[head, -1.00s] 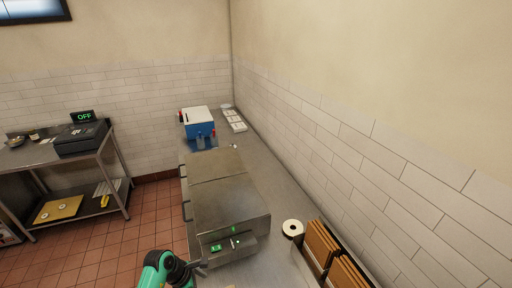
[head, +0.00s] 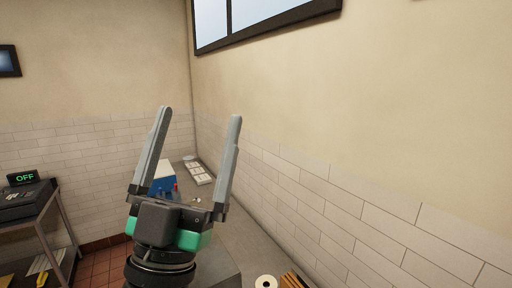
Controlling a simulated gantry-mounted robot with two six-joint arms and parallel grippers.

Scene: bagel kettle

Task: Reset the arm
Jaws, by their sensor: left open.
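My left gripper (head: 195,118) stands upright in the lower left middle of the head view. Its two grey fingers point up and are spread wide apart. Nothing is between the fingertips; only the wall shows behind them. Its green and black wrist hides much of the counter and the metal machine below. My right gripper is not in view.
A counter (head: 250,245) runs along the right wall. A blue and white box (head: 163,178) and white trays (head: 199,173) sit at its far end. A paper roll (head: 266,282) is at the bottom. A side table with an OFF display (head: 23,178) stands left.

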